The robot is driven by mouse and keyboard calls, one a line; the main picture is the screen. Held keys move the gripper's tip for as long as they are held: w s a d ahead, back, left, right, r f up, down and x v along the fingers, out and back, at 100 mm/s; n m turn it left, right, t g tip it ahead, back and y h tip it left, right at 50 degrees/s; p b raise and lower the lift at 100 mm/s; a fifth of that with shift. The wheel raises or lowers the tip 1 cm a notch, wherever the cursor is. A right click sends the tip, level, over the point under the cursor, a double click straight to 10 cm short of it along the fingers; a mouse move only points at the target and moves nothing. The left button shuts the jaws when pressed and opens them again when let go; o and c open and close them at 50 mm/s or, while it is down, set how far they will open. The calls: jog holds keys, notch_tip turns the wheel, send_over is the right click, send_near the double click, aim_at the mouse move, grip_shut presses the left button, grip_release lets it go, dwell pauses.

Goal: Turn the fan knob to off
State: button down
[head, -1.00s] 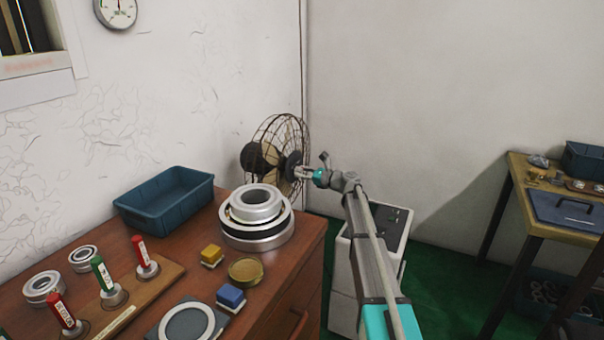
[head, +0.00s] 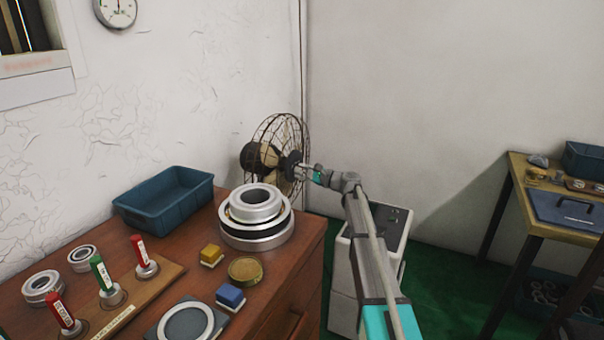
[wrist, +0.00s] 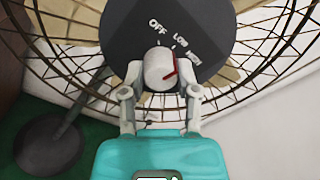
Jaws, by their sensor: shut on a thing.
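The wire-caged fan (head: 285,140) stands in the corner beyond the table. In the wrist view its dark round housing (wrist: 200,22) faces me, with OFF, LOW and a third label, apparently HIGH, printed in an arc. The white knob (wrist: 162,69) sits at the centre below the labels. The red line on its right side points up and right, away from OFF, on the LOW and HIGH side; its exact setting is hard to tell. My gripper (wrist: 160,90) is shut on the knob, one finger on each side. In the head view my gripper (head: 301,171) reaches the fan, and the knob is too small to make out.
The wooden table holds stacked bearing rings (head: 256,218), a blue bin (head: 168,198) and stamps. A pale cabinet (head: 390,228) stands under my arm. A workbench (head: 540,222) is at the right. Green floor shows between them.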

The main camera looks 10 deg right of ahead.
jog(key=n, duration=0.5)
jog(key=shift+n, duration=0.4)
jog(key=n, duration=0.5)
jog(key=shift+n, duration=0.3)
jog(key=shift+c, duration=1.7)
grip_release()
jog(key=shift+m, duration=0.5)
